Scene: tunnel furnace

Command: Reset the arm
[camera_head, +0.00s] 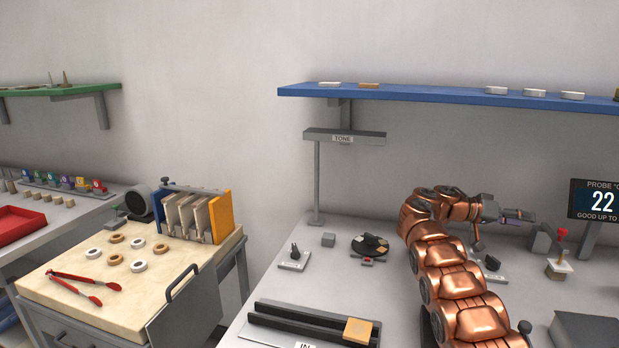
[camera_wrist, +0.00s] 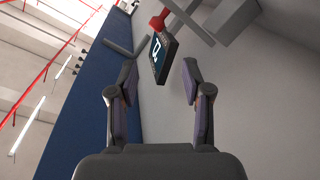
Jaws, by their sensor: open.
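My copper-coloured arm rises at the right of the head view and bends over the grey bench. My gripper (camera_head: 518,215) points to the right there, above the bench. In the wrist view my gripper (camera_wrist: 158,100) is open, with its two fingers well apart and nothing between them. Beyond the fingers the wrist view shows a dark display (camera_wrist: 165,50), seen tilted, and the underside of the blue shelf (camera_wrist: 85,110). The finger gap is too small to make out in the head view.
The probe display (camera_head: 597,200) reads 22 at the right. A red-topped device (camera_head: 560,262) stands near my gripper. The blue shelf (camera_head: 430,95) runs above the bench. A black-railed track with a tan block (camera_head: 358,330) lies in front. The wooden-topped table (camera_head: 70,275) holds tongs and rings.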

